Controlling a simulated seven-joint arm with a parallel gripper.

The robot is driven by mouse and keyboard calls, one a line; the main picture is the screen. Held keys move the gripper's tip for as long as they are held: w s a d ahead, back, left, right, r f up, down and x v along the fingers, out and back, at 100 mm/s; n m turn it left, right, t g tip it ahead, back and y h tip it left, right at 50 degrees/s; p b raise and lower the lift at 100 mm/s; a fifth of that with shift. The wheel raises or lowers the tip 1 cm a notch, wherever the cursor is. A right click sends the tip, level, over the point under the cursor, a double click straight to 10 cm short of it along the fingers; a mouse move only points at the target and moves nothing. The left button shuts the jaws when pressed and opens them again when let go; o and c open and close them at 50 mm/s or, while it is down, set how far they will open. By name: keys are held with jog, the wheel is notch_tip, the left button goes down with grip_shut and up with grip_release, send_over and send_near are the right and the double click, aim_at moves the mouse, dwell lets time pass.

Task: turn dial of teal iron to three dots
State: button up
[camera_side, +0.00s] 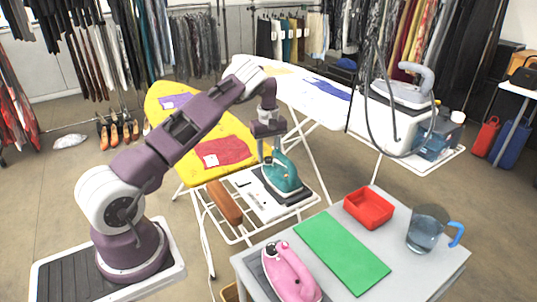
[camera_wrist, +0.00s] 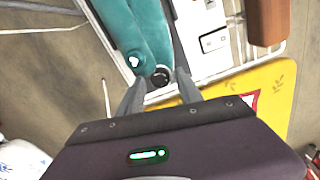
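The teal iron (camera_side: 284,178) stands on the rest at the near end of the yellow ironing board. It also shows at the top of the wrist view (camera_wrist: 148,28). Its small black dial (camera_wrist: 160,76) sits at the end of the teal body, beside a small white button (camera_wrist: 133,61). My gripper (camera_side: 268,148) points down close over the iron. In the wrist view my gripper (camera_wrist: 158,82) is open, with one finger on each side of the dial. I cannot tell whether the fingers touch it. The dial's marks are too small to read.
A red cloth (camera_side: 224,152) lies on the yellow ironing board (camera_side: 178,118). A brown block (camera_side: 224,203) lies left of the iron. The grey table in front holds a pink iron (camera_side: 290,275), green mat (camera_side: 342,252), red tray (camera_side: 369,208) and jug (camera_side: 428,230).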

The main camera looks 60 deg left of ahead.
aim_at(269, 158)
notch_tip(269, 158, up, 7)
jog(key=shift+r, duration=0.1)
dwell(0.5)
jog(key=s+d+r+m+t+h, duration=0.1)
jog(key=s+d+r+m, duration=0.25)
jog(key=d+r, duration=0.6)
jog(key=s+d+r+m+t, duration=0.2)
jog(key=s+d+r, duration=0.2)
jog(key=d+r, duration=0.5)
jog(key=s+d+r+m, duration=0.4)
jog(key=s+d+r, duration=0.1)
jog(key=s+d, duration=0.5)
jog(key=s+d+f+m+t, duration=0.1)
jog(key=s+m, duration=0.2)
jog(key=s, duration=0.4)
jog(key=s+d+f+m+t+y, duration=0.1)
jog(key=s+d+f+m, duration=0.1)
jog(key=s, duration=0.5)
jog(key=shift+s+d+f+m+t, duration=0.2)
jog(key=shift+m+t, duration=0.1)
jog(key=shift+m, duration=0.35)
